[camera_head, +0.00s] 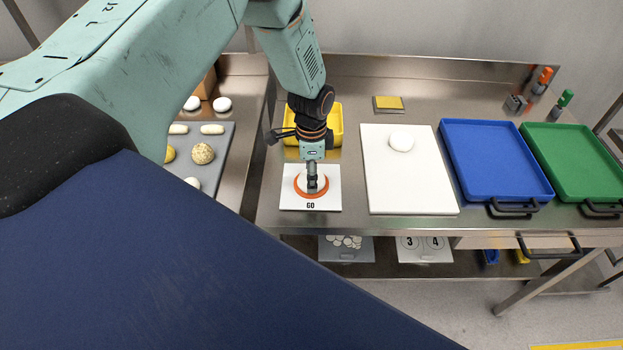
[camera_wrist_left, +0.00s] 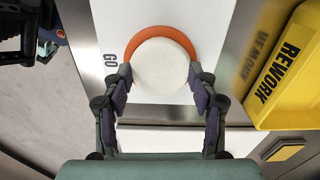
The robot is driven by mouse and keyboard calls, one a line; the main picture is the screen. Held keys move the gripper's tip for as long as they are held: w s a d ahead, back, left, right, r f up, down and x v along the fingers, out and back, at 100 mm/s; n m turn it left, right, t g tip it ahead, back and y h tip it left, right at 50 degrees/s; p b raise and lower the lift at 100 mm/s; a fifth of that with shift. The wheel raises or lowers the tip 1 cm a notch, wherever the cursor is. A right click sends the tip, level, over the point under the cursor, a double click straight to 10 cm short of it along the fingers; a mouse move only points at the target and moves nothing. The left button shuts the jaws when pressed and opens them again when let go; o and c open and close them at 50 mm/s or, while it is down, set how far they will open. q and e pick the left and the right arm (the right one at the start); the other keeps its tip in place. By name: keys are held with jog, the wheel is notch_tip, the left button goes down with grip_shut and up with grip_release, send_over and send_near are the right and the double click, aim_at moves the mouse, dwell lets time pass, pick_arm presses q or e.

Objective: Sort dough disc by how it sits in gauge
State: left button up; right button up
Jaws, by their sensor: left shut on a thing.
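My left gripper (camera_head: 312,188) points down over the GO gauge, a white plate (camera_head: 332,203) with an orange ring (camera_head: 311,196). It is shut on a round white dough disc (camera_wrist_left: 160,66), with one finger on each side. In the left wrist view the orange ring (camera_wrist_left: 135,44) shows around the disc's far side; its near side is hidden. I cannot tell whether the disc rests in the ring or is just above it. Another white dough disc (camera_head: 401,141) lies on a white board (camera_head: 410,190).
A yellow bin (camera_head: 337,124), marked REWORK in the left wrist view (camera_wrist_left: 288,60), stands behind the gauge. An empty blue tray (camera_head: 495,160) and an empty green tray (camera_head: 575,160) are at the right. A grey tray (camera_head: 215,160) with dough pieces is on the left table.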

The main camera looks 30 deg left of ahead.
pick_arm(q)
jog(key=shift+r+p, duration=0.5)
jog(key=shift+r, duration=0.15)
jog(key=shift+r+p, duration=1.9)
jog(key=shift+r, duration=0.55)
